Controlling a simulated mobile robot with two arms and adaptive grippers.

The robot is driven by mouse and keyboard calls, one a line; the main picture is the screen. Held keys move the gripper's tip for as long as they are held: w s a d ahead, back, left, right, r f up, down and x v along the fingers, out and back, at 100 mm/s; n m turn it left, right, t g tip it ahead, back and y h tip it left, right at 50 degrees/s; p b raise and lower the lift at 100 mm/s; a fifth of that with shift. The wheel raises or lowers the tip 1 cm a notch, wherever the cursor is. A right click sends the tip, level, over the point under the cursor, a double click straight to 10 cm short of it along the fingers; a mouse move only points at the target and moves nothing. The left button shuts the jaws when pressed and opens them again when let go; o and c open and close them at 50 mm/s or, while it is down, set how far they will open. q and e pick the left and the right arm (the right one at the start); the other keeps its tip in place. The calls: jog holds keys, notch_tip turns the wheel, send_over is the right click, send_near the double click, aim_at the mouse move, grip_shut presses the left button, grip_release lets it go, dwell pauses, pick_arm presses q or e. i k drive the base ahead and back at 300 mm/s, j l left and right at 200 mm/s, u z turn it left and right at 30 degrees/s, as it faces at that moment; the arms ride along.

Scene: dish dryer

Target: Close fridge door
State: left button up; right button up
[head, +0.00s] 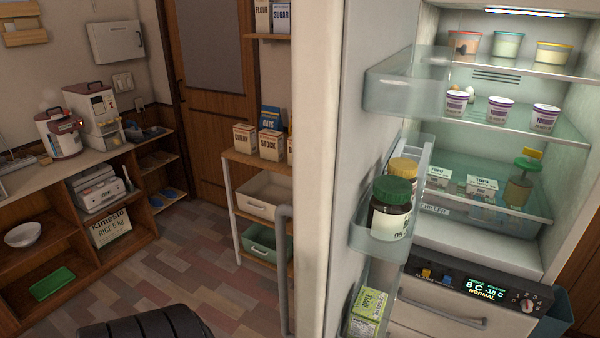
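The fridge door (352,45) stands wide open, swung out to the left of the fridge (572,175). Its inner face shows bins holding a dark jar with a green lid (391,208), a yellow-lidded jar (404,170) and a green carton (367,312). A grey vertical bar (284,270), apparently the door handle, stands off the door's left side. The lit interior shows shelves with tubs and cups, and a drawer. Neither gripper is in view.
A dark ribbed shape at the bottom edge seems part of my arm. A shelf rack (232,205) with boxes and bins stands behind the handle. A counter (40,180) with appliances is at left. Tiled floor (180,275) is clear between. A control panel (470,285) sits below the fridge interior.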

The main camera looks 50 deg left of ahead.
aim_at(354, 88)
jog(key=k+j+u, duration=0.2)
jog(key=j, duration=1.05)
jog(key=i+j+u, duration=0.1)
jog(key=i+j, duration=0.55)
